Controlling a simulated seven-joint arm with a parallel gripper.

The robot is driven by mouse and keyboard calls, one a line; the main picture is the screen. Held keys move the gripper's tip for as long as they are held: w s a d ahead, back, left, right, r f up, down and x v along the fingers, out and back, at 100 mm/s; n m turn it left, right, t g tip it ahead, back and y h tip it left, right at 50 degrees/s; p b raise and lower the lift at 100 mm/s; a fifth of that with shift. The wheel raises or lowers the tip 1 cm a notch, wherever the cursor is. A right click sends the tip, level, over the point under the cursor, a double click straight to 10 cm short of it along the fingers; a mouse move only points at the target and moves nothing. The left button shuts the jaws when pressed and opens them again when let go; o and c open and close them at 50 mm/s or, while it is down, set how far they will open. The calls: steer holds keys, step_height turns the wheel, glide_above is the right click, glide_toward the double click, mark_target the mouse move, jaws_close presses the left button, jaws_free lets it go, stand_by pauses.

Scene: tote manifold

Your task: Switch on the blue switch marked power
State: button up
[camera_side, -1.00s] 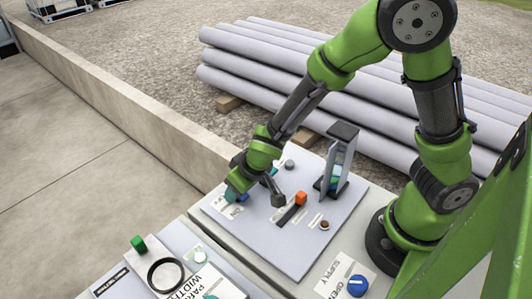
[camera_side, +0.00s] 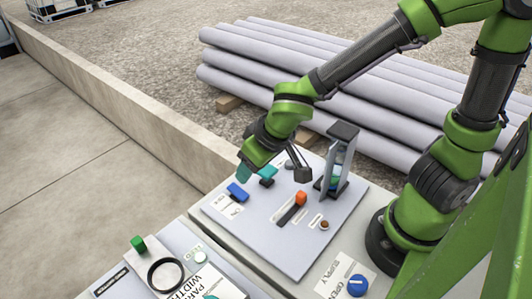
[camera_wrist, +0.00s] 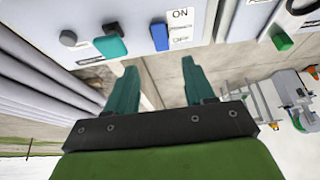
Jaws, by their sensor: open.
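The blue switch (camera_side: 237,192) stands on the left part of the grey panel (camera_side: 272,248). In the wrist view the blue switch (camera_wrist: 160,37) shows beside a label reading ON. A teal switch (camera_side: 267,173) sits just right of it, and it also shows in the wrist view (camera_wrist: 110,44). My gripper (camera_side: 245,172) is above and behind the blue switch, apart from it. In the wrist view my gripper (camera_wrist: 160,70) has its two teal fingers spread wide with nothing between them. The small print on the switch labels is too small to read.
An orange-red slider handle (camera_side: 301,198), a brown knob (camera_side: 324,225) and an upright framed gauge (camera_side: 340,162) stand on the panel to the right. A blue SUPPLY knob (camera_side: 357,286) and a black ring (camera_side: 165,275) are nearer. Grey pipes (camera_side: 260,60) lie behind.

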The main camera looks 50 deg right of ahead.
steer(key=v, duration=0.5)
steer(key=shift+s+r, duration=0.1)
steer(key=shift+r, duration=0.15)
steer(key=s+d+r+m+t+y, duration=0.2)
steer(key=s+d+r+m, duration=0.2)
steer(key=d, duration=0.5)
steer(key=v, duration=0.3)
steer(key=shift+r, duration=0.4)
